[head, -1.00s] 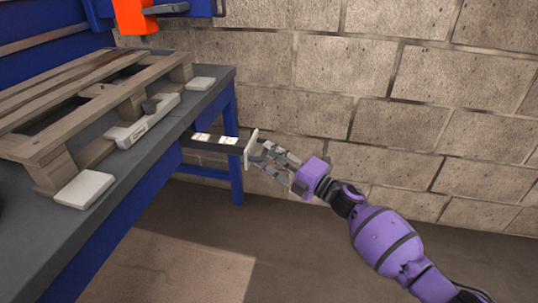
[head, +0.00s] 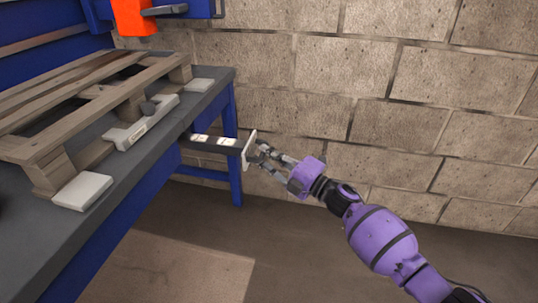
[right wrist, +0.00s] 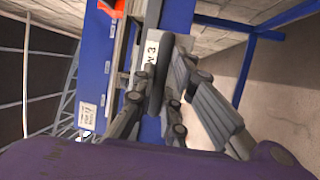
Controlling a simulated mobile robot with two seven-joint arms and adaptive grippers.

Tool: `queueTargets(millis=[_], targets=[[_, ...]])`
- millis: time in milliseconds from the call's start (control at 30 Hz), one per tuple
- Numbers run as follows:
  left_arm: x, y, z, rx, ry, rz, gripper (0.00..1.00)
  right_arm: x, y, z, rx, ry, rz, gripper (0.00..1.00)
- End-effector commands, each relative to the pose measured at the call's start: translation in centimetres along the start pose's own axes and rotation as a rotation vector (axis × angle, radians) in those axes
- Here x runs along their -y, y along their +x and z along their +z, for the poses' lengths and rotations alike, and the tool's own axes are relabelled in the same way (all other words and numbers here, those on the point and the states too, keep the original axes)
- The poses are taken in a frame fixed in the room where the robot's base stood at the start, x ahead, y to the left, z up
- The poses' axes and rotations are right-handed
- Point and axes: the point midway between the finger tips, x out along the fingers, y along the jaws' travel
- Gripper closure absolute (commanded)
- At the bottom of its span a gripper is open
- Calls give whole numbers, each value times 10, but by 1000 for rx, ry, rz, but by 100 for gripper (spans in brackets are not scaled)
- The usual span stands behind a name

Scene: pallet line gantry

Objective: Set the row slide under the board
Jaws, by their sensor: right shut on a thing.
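The row slide appears to be the dark bar (head: 216,144) with pale labels and a white end plate (head: 249,150). It sticks out from the side of the blue bench, below the top. My right gripper (head: 258,156) is shut at the outer face of the end plate, on what looks like its handle. In the right wrist view a dark rounded grip (right wrist: 160,75) stands between the fingers, with a marked white label (right wrist: 151,47) beyond it. The slide's inner end is hidden. I cannot tell which thing is the board. My left gripper is not in view.
A wooden pallet (head: 95,97) lies on the bench top (head: 120,165). An orange part (head: 133,15) hangs above. A block wall (head: 400,80) stands behind my arm.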

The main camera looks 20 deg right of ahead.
Motion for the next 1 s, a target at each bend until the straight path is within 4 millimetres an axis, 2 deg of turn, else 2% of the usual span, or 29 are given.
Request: queueTargets(millis=[200, 333, 467, 733, 767, 867, 1000], targets=[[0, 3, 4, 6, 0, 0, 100, 7, 46, -19, -2, 4, 5, 100], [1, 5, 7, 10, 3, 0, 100, 12, 66, -28, -1, 4, 4, 100], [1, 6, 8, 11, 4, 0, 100, 14, 74, -31, -1, 2, 2, 100], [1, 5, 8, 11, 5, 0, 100, 13, 74, -31, -1, 2, 2, 100], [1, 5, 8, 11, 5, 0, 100, 13, 74, -31, -1, 2, 2, 84], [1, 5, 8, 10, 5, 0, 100, 13, 74, -31, -1, 1, 2, 71], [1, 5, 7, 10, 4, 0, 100, 14, 74, -31, 0, 1, 2, 70]])
